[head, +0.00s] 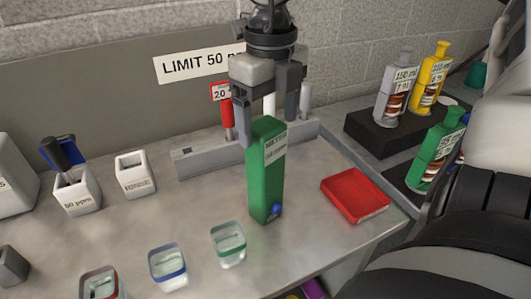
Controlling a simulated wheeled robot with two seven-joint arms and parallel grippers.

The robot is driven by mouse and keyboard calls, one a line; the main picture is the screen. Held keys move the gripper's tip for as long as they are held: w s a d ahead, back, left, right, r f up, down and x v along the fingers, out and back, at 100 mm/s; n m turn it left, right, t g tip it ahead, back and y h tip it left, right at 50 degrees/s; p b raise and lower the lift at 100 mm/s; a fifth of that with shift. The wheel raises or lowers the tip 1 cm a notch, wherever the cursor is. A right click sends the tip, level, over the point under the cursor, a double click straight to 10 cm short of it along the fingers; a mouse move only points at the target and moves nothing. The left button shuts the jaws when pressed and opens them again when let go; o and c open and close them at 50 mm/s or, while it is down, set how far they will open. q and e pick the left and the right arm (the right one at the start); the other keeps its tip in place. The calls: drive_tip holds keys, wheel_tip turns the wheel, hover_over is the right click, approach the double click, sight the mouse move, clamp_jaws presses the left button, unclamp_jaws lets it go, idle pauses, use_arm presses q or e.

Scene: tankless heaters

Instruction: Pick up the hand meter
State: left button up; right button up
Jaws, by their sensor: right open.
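A tall green box-shaped device (264,182), which looks like the hand meter, stands upright on the grey worktop. It has a pale label near its top and a blue round button near its foot. My right gripper (268,112) comes down from above with its fingers apart. One finger shows at the upper left of the device and the other to the right, behind its top. I cannot tell whether either finger touches it. My left gripper is not in view.
A grey rack (205,160) with upright tools stands behind the device. A red tray (355,194) lies to the right. Small glass cups (228,246) line the front edge. White holders (76,193) stand at left. Bottles (395,88) stand on black blocks at back right.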

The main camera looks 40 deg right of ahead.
sight(265, 160)
drive_tip(key=shift+w+f+p, duration=0.2)
drive_tip(key=shift+w+f, duration=0.05)
drive_tip(key=shift+f, duration=0.95)
drive_tip(key=shift+w+f+p, duration=0.2)
drive_tip(key=shift+f, duration=0.95)
drive_tip(key=c, duration=1.4)
drive_tip(key=shift+c, duration=0.5)
drive_tip(key=shift+r, duration=0.15)
